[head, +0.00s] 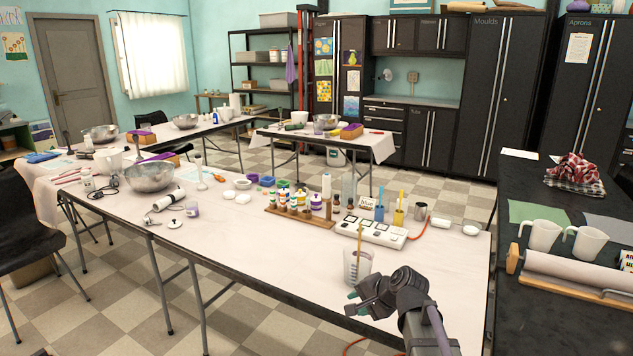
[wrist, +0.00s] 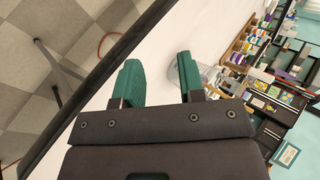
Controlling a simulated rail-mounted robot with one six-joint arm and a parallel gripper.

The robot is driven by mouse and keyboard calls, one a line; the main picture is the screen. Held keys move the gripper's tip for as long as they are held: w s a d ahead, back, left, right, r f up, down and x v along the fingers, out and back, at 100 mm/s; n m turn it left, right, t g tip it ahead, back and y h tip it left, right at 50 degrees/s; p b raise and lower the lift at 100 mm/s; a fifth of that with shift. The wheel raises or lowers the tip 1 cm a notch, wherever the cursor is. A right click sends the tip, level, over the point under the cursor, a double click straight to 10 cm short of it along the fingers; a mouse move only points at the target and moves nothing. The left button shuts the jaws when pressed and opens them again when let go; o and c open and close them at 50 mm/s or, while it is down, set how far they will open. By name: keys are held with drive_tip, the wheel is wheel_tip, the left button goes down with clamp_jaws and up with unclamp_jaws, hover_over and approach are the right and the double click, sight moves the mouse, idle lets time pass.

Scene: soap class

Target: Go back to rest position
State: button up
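My gripper (head: 366,301) is over the near right part of the long white-topped table (head: 270,240), in front of a clear beaker (head: 352,268) with a brownish stick standing in it. In the wrist view, the two green fingers of my gripper (wrist: 157,82) are spread apart with nothing between them. The beaker shows in the wrist view as a clear shape (wrist: 182,72) partly behind the right finger. In the head view I cannot tell whether the gripper touches the beaker.
A white multi-switch box (head: 371,232) and a rack of small bottles (head: 298,216) stand behind the beaker. A metal bowl (head: 149,178) is at the left. A dark counter (head: 560,272) with white jugs is at the right. The table's front middle is clear.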

drive_tip(key=s+d+r+n+g+h+p, duration=0.1)
drive_tip(key=s+r+n+g+h+p, duration=0.1)
drive_tip(key=s, duration=0.7)
drive_tip(key=s+d+r+n+g+h+p, duration=0.2)
drive_tip(key=s+n+g+h+p, duration=0.2)
drive_tip(key=s+n, duration=0.3)
drive_tip(key=shift+s+d+r+p, duration=0.35)
drive_tip(key=shift+s+p, duration=0.35)
drive_tip(key=shift+s, duration=0.55)
drive_tip(key=shift+a, duration=0.1)
